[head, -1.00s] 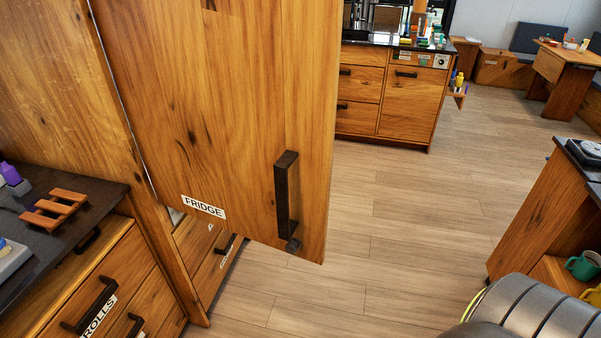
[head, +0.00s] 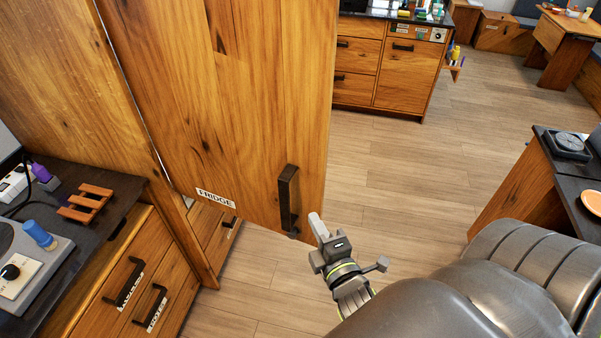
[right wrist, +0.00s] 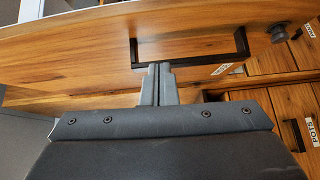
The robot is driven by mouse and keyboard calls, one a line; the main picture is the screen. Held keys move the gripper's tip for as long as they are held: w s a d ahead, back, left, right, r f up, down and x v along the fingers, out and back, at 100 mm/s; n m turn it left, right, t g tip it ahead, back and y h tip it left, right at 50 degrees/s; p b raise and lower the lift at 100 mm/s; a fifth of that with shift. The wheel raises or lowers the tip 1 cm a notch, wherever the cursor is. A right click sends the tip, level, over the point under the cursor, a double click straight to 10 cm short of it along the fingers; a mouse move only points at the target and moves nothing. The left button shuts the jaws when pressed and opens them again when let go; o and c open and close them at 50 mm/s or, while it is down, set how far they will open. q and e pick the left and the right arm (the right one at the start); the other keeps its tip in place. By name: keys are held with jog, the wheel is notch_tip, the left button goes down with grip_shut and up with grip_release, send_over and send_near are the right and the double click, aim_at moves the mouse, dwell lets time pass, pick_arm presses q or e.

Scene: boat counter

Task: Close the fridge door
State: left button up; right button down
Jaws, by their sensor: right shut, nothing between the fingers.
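The wooden fridge door (head: 250,110), labelled "FRIDGE", stands open in the head view, swung out from the cabinet on the left. Its dark upright handle (head: 288,198) is near the door's free lower edge. My right gripper (head: 317,224) is shut and empty, just right of the handle's lower end. In the right wrist view, the closed fingertips (right wrist: 158,68) appear at the dark handle bar (right wrist: 195,60), with the wooden door (right wrist: 80,48) behind it. I cannot tell whether they touch. My left gripper is not in view.
A dark counter (head: 110,190) with a small wooden rack (head: 86,205) and a grey device (head: 35,262) is at the left, above drawers. A counter with drawers (head: 375,65) stands at the back. Another counter (head: 520,190) is at the right. The floor (head: 420,150) between is clear.

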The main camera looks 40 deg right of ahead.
aim_at(301, 187)
jog(key=x, duration=0.3)
jog(key=r+x, duration=0.1)
jog(key=x, duration=0.2)
jog(key=b+x, duration=0.1)
jog(key=x, duration=0.2)
jog(key=shift+w+d+r, duration=0.2)
jog(key=shift+w+r, duration=0.15)
jog(key=shift+w, duration=0.15)
jog(key=shift+d, duration=0.1)
